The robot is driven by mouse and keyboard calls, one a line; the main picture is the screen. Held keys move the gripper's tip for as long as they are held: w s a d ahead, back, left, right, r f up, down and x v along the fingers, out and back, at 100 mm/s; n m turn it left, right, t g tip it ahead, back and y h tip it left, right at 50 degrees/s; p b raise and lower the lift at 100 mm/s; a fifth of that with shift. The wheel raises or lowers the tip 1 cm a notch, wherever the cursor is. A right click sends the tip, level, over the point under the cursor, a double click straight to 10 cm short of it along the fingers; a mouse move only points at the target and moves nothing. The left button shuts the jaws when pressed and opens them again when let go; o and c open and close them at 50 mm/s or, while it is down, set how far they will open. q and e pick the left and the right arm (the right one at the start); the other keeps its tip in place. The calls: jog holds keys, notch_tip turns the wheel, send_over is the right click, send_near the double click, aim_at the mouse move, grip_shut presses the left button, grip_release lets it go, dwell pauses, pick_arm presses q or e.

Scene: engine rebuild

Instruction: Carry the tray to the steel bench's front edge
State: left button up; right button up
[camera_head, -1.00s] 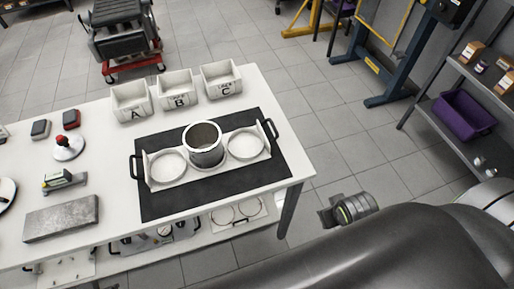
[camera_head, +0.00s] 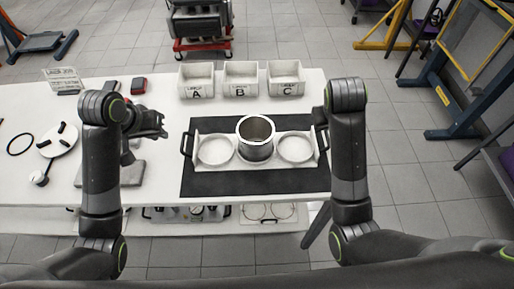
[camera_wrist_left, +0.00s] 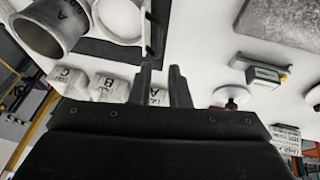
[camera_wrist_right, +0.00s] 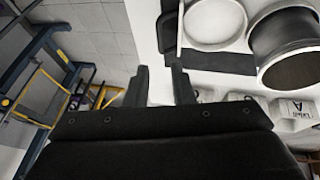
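The white tray (camera_head: 207,166) lies on a black mat (camera_head: 215,187) on the steel bench. It has a round recess at each side, and a metal cylinder (camera_head: 256,150) stands upright in its middle. Its left black handle (camera_head: 187,145) also shows in the left wrist view (camera_wrist_left: 157,28). Its right handle shows in the right wrist view (camera_wrist_right: 169,32). My left gripper (camera_head: 163,126) is open and empty, left of the left handle and apart from it. My right gripper (camera_wrist_right: 160,72) is open and empty near the right handle; my arm mostly hides it in the head view.
Three white bins, A (camera_head: 196,80), B (camera_head: 241,78) and C (camera_head: 285,78), stand behind the mat. A round white fixture (camera_head: 58,140) and a black ring (camera_head: 20,145) lie at the left. A grey block (camera_head: 128,174) is partly hidden by my left arm.

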aim_at(182, 145)
pick_arm(q)
jog(key=shift+r, duration=0.15)
pick_arm(e)
jog(key=shift+r, duration=0.15)
